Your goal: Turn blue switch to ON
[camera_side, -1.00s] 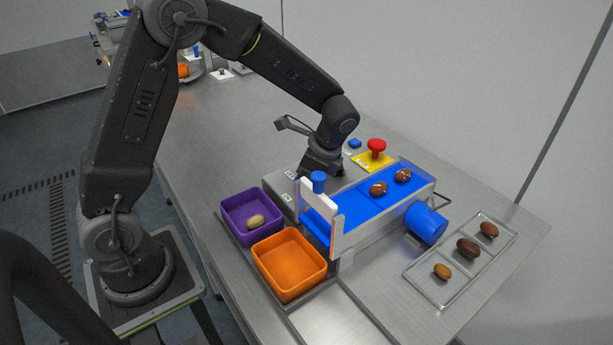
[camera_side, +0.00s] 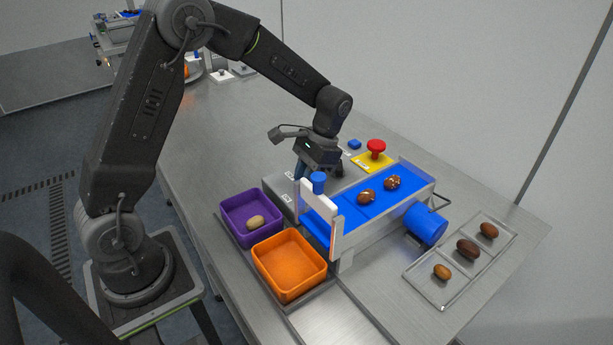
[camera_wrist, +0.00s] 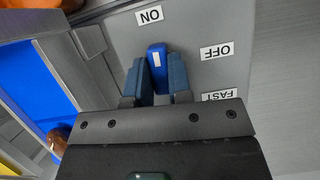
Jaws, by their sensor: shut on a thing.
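The blue switch (camera_wrist: 157,62) is on a grey panel in the wrist view. The end with its white stripe points up toward the ON label (camera_wrist: 149,15). The OFF label (camera_wrist: 217,51) is to its right. My gripper (camera_wrist: 158,76) has its two blue-grey fingers shut on the switch, one on each side. In the side view my gripper (camera_side: 306,174) is down at the grey control box (camera_side: 283,191), behind the conveyor's near end. The switch is hidden there behind my gripper.
Two brown dates (camera_side: 367,197) lie on the blue conveyor belt (camera_side: 350,207). A red emergency button (camera_side: 376,146) stands behind it. A purple bin (camera_side: 236,208) holds a date; an orange bin (camera_side: 289,264) is empty. A clear tray (camera_side: 447,295) of dates is at right.

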